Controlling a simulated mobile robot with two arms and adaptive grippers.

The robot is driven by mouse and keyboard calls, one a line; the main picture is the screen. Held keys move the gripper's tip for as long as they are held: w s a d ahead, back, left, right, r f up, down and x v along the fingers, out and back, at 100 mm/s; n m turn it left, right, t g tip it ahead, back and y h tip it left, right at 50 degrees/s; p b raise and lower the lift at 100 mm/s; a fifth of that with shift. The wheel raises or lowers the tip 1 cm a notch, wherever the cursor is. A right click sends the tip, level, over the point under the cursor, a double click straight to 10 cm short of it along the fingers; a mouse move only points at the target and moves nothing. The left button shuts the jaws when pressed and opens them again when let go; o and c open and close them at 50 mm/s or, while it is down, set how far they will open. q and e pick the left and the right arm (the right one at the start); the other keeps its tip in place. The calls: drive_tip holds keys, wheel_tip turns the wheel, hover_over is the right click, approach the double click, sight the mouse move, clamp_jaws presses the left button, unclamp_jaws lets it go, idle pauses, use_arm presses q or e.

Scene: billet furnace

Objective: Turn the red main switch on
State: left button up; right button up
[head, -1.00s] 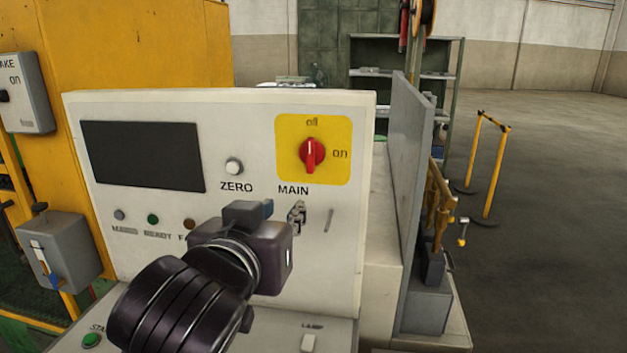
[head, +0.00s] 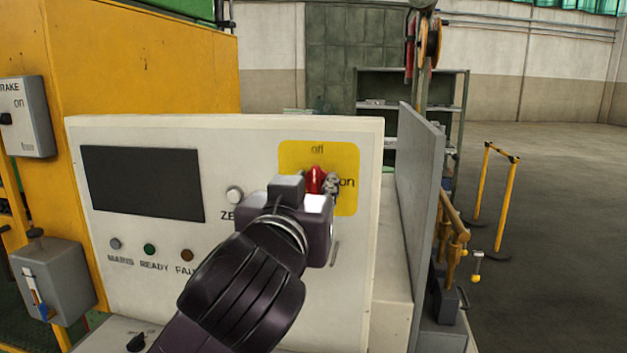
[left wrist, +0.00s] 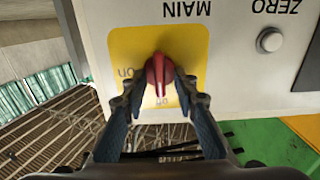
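The red main switch (head: 315,180) is a knob on a yellow plate (head: 347,205) on the pale panel. In the left wrist view, which is upside down, the knob (left wrist: 158,72) has its white mark pointing to "off". My left gripper (head: 328,184) reaches up to the switch from the front. In the left wrist view its two fingertips (left wrist: 160,82) stand on either side of the knob, very close to it, with the gripper partly open. I cannot tell whether they touch it. The gripper hides the "MAIN" label in the head view. My right gripper is not in view.
A white button (head: 234,195) and a dark screen (head: 142,183) lie left of the switch. A grey upright plate (head: 418,190) stands right of the panel. A brake box (head: 27,117) is at the far left. Open floor lies at the right.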

use_arm(q)
drive_tip(key=shift+w, duration=0.1)
clamp_jaws()
